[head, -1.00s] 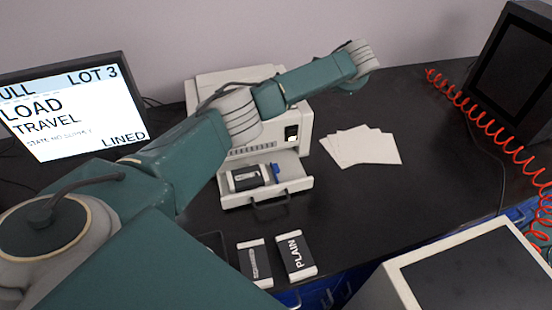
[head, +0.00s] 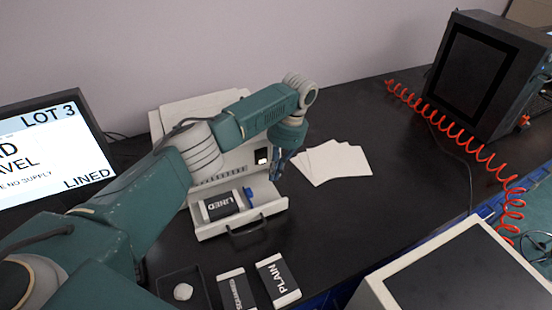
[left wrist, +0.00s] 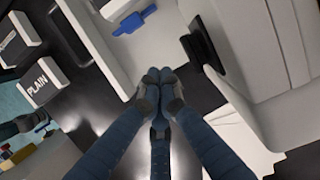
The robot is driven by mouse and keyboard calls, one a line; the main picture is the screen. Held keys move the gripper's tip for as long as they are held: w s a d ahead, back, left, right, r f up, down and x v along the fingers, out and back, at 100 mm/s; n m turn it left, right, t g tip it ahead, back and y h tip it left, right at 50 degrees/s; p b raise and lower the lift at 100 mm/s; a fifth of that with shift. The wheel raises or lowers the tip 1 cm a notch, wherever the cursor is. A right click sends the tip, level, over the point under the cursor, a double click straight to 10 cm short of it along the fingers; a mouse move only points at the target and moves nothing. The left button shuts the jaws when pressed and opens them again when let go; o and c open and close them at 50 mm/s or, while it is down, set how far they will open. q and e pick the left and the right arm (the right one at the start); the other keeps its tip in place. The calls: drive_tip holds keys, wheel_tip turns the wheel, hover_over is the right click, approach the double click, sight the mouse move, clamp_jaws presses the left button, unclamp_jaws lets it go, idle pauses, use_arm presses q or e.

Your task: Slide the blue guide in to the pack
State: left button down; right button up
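The pack labelled LINED (head: 219,207), black with white ends, lies in the pulled-out white tray (head: 243,228) of the printer-like machine. The blue guide (head: 248,194) stands in the tray at the pack's right end, with a small gap or contact I cannot tell. The guide also shows in the left wrist view (left wrist: 133,22). My left gripper (head: 279,174) points down by the tray's right side, to the right of the guide. In the left wrist view its fingertips (left wrist: 157,80) are together and hold nothing visible, apart from the guide. My right gripper is not seen.
The PLAIN pack (head: 278,279) and another pack (head: 237,290) lie in front of the tray, beside a dark dish (head: 166,285). White sheets (head: 333,163) lie to the right. A red coiled hose (head: 455,128) crosses the right side. A monitor (head: 50,150) stands left.

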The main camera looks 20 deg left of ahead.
sight(249, 195)
use_arm(q)
drive_tip(key=x, duration=0.1)
drive_tip(key=p+x, duration=0.1)
drive_tip(key=x, duration=0.1)
drive_tip(key=shift+a+f, duration=0.15)
drive_tip(key=shift+a, duration=0.15)
drive_tip(key=shift+s+a+p, duration=0.95)
drive_tip(key=shift+s+p, duration=0.05)
drive_tip(key=shift+s, duration=0.2)
drive_tip(key=shift+s+a, duration=0.25)
drive_tip(key=shift+s, duration=0.05)
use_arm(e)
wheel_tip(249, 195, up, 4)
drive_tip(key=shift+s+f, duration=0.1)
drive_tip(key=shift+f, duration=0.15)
use_arm(q)
drive_tip(key=shift+w+f, duration=0.1)
drive_tip(key=shift+d, duration=0.1)
